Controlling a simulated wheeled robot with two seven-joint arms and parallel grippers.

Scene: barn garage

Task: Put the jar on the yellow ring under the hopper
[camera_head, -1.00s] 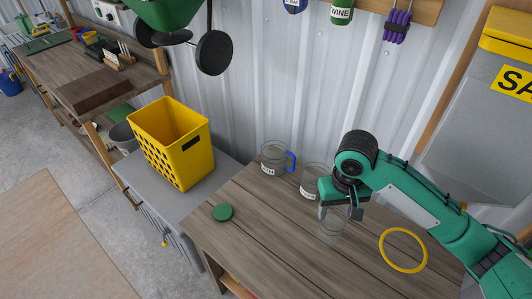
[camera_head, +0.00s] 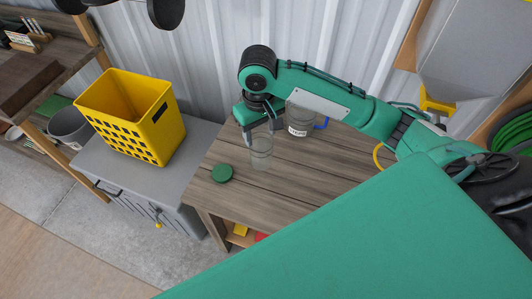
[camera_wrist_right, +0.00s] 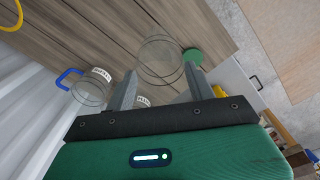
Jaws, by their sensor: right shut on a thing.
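The clear glass jar (camera_head: 261,153) is upright at the end of my right arm. My right gripper (camera_head: 262,130) points down and is shut on it. In the right wrist view the jar (camera_wrist_right: 160,57) sits between the two fingers. I cannot tell whether its base touches the bench. The yellow ring (camera_head: 377,155) lies on the bench to the right, mostly hidden behind my arm. It also shows in the right wrist view (camera_wrist_right: 9,15) at the top left corner. The grey hopper (camera_head: 478,45) hangs at the upper right, with a yellow spout (camera_head: 434,101). My left gripper is not in view.
A green lid (camera_head: 222,173) lies on the wooden bench (camera_head: 215,195) left of the jar. Labelled glass vessels (camera_head: 299,118), one blue-handled, stand behind, close to my right arm. A yellow basket (camera_head: 128,135) stands on a grey cabinet. A green panel covers the lower right.

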